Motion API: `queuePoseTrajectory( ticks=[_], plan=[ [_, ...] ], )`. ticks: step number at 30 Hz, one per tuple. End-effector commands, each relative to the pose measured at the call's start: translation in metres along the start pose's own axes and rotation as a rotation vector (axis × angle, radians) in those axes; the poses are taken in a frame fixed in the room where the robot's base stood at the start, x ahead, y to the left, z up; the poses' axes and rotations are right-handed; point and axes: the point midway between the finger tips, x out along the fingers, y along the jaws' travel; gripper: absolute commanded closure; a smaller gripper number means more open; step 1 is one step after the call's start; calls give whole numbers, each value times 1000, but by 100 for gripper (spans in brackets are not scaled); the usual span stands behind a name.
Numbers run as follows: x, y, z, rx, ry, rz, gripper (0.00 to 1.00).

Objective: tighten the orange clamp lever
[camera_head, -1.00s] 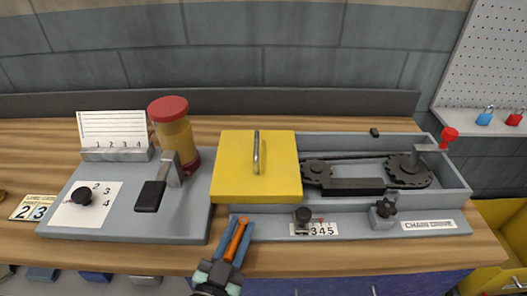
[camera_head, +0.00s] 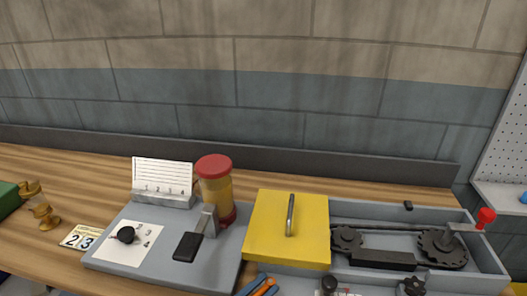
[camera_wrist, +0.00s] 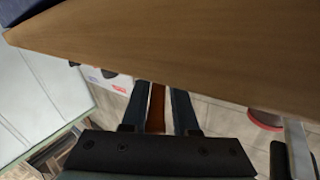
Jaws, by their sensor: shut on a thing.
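The orange clamp lever (camera_head: 264,288) is at the bottom edge of the head view, in front of the yellow cover (camera_head: 268,240). Most of it is cut off there. My gripper (camera_head: 258,284) has its blue fingers on either side of the lever and is shut on it. In the wrist view the lever (camera_wrist: 157,108) shows as a dark orange strip between the two fingers of my gripper (camera_wrist: 159,88). The lever's pivot and clamp are hidden.
The chain drive tray (camera_head: 490,270) with sprockets and a red-knobbed crank (camera_head: 486,216) is to the right. The table edge (camera_wrist: 190,70) spans the wrist view.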

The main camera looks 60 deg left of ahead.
Motion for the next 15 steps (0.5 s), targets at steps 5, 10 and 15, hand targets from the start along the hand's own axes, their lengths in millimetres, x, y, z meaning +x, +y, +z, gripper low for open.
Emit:
queuePoseTrajectory(
  ticks=[5,10,15],
  plan=[
    [0,3,2,2,-3,6,61],
    [0,2,2,1,-3,4,51],
    [0,1,1,1,-2,2,51]
  ],
)
